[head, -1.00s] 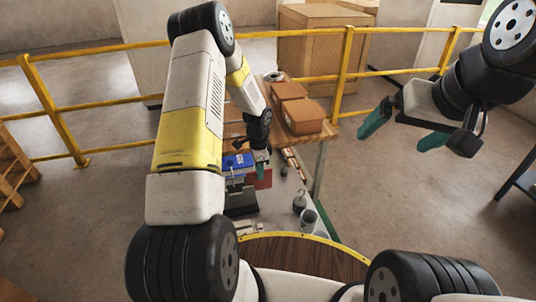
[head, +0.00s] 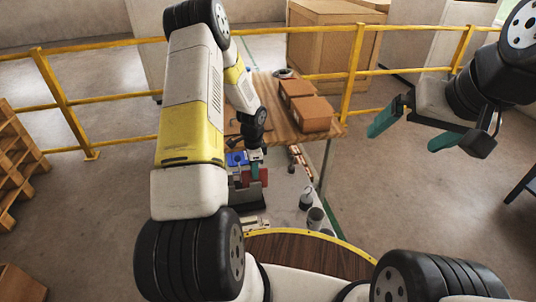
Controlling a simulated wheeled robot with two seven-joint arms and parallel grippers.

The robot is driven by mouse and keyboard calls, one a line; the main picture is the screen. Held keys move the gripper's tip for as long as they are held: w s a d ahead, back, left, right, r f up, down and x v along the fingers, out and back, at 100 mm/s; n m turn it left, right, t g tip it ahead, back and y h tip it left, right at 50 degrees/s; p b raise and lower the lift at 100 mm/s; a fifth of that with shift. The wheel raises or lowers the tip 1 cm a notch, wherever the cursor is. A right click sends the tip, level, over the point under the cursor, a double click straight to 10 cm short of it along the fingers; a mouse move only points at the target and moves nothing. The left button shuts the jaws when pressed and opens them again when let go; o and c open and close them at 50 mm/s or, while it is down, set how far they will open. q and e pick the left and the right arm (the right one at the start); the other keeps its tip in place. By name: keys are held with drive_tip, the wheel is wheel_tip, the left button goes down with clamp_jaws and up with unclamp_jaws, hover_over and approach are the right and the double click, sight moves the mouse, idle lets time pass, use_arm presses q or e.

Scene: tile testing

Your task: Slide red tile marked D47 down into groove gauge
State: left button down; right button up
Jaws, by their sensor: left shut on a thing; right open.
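My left gripper (head: 255,165) is over the grey bench, its upper arm covering part of the view. It is shut on the red tile (head: 246,178), of which only a small part shows; its marking is too small to read. The dark grey groove gauge (head: 249,197) stands just below and in front of the tile, hiding its lower part. I cannot tell whether the tile's lower edge is inside the groove. My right gripper (head: 430,128) is open and empty, high at the right, away from the bench.
A blue box (head: 237,159) sits close behind the gauge. A hooked weight (head: 306,198) and a grey cup (head: 315,218) stand to its right. Brown boxes (head: 312,113) rest on the wooden surface behind. A yellow railing (head: 105,98) runs across the back.

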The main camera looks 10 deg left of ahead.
sight(243, 172)
use_arm(q)
drive_tip(key=shift+s+a+f, duration=0.1)
drive_tip(key=shift+s+a, duration=0.2)
drive_tip(key=shift+a, duration=0.35)
drive_tip(key=shift+s+a+f, duration=0.1)
drive_tip(key=shift+s+a, duration=0.2)
drive_tip(key=shift+a, duration=0.35)
drive_tip(key=shift+s+a+f, duration=0.1)
drive_tip(key=shift+s+a, duration=0.2)
drive_tip(key=shift+a, duration=0.35)
drive_tip(key=shift+s+a, duration=0.2)
drive_tip(key=shift+a, duration=0.2)
drive_tip(key=shift+f, duration=0.2)
drive_tip(key=shift+f, duration=1.35)
drive_tip(key=c, duration=1.5)
unclamp_jaws()
